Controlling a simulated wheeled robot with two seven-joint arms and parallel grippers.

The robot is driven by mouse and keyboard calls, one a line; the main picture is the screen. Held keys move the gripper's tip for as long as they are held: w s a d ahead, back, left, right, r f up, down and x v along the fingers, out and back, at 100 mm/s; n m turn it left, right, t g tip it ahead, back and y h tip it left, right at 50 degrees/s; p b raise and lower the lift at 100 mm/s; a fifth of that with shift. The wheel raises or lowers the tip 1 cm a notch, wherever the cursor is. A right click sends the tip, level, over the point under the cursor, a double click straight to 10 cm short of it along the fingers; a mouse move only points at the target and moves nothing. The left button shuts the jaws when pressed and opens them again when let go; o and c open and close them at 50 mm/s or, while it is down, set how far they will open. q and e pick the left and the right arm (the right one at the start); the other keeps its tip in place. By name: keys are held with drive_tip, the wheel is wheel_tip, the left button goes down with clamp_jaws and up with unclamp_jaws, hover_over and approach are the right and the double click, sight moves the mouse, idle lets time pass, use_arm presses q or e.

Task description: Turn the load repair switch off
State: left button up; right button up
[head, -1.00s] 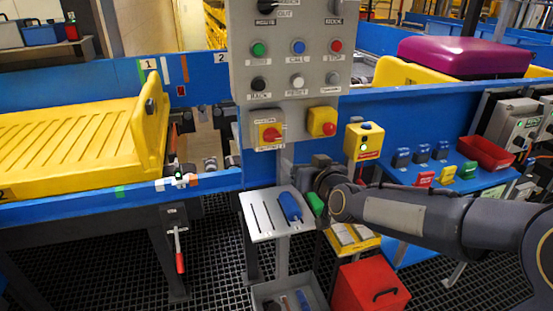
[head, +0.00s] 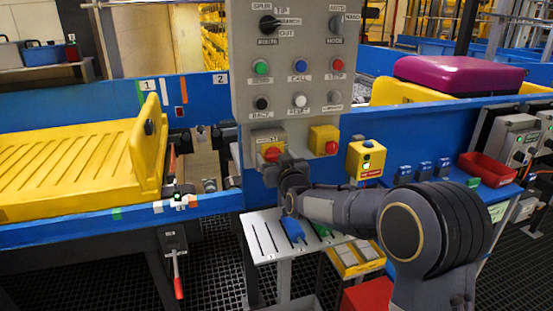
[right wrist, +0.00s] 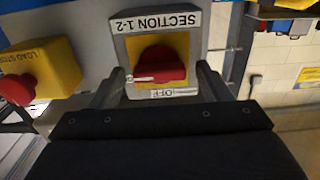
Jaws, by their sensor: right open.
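A rotary switch with a red knob on a yellow plate and grey box (head: 268,138) is low on the control panel. In the right wrist view its red knob (right wrist: 160,66) lies sideways, with a pale mark at its left end. The labels read "SECTION 1-2" and "OFF", upside down; I see no "load repair" label. My right gripper (head: 284,157) is just in front of the switch. In the wrist view its open fingers (right wrist: 160,72) stand on either side of the knob; contact cannot be told. My left gripper is not in view.
A yellow "LOAD STOP" box (head: 324,138) with a red button (right wrist: 17,89) sits right beside the switch. The grey panel (head: 296,70) above carries buttons and selectors. A slotted shelf (head: 262,232) is below. A yellow tray (head: 75,160) is at left.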

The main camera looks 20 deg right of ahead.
drive_tip(key=shift+c, duration=0.4)
drive_tip(key=c, duration=0.9)
drive_tip(key=shift+n, duration=0.3)
drive_tip(key=n+b, duration=0.1)
drive_tip(key=n, duration=0.2)
drive_tip(key=shift+n, duration=0.4)
drive_tip(key=n+b, duration=0.1)
drive_tip(key=n, duration=0.4)
drive_tip(key=shift+a+f+b, duration=0.1)
drive_tip(key=shift+f+b, duration=0.05)
drive_tip(key=shift+b, duration=0.25)
drive_tip(key=n+b, duration=0.1)
drive_tip(key=n, duration=0.3)
drive_tip(key=shift+a, duration=0.1)
drive_tip(key=shift+f+n+b, duration=0.1)
drive_tip(key=shift+n+b, duration=1.1)
drive_tip(key=shift+n, duration=1.1)
